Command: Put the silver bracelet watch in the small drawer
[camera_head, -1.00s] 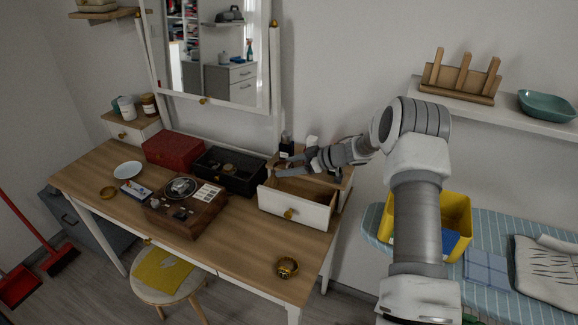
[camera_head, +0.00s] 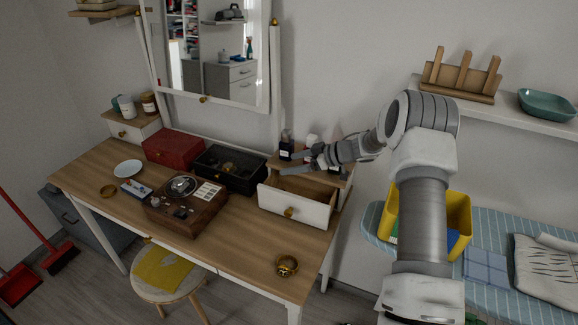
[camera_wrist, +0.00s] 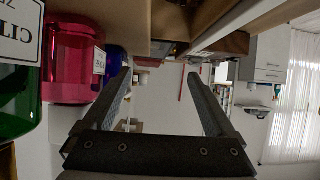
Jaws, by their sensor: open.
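The small drawer (camera_head: 293,211) is pulled open at the right end of the wooden desk; its far inside is partly hidden by my gripper. My gripper (camera_head: 284,162) is open above the back of the drawer. In the wrist view my gripper (camera_wrist: 160,76) has its fingers apart with nothing between them. I cannot pick out a silver bracelet watch for certain. A gold-looking watch (camera_head: 287,266) stands on the desk's front right. Small items lie in the black box (camera_head: 250,182), too small to tell.
Bottles stand close beside my gripper: a pink one (camera_wrist: 72,60) and a green one (camera_wrist: 20,75). A brown record player (camera_head: 187,215), a red box (camera_head: 172,147) and a white plate (camera_head: 128,168) are on the desk. The desk's front right is mostly clear.

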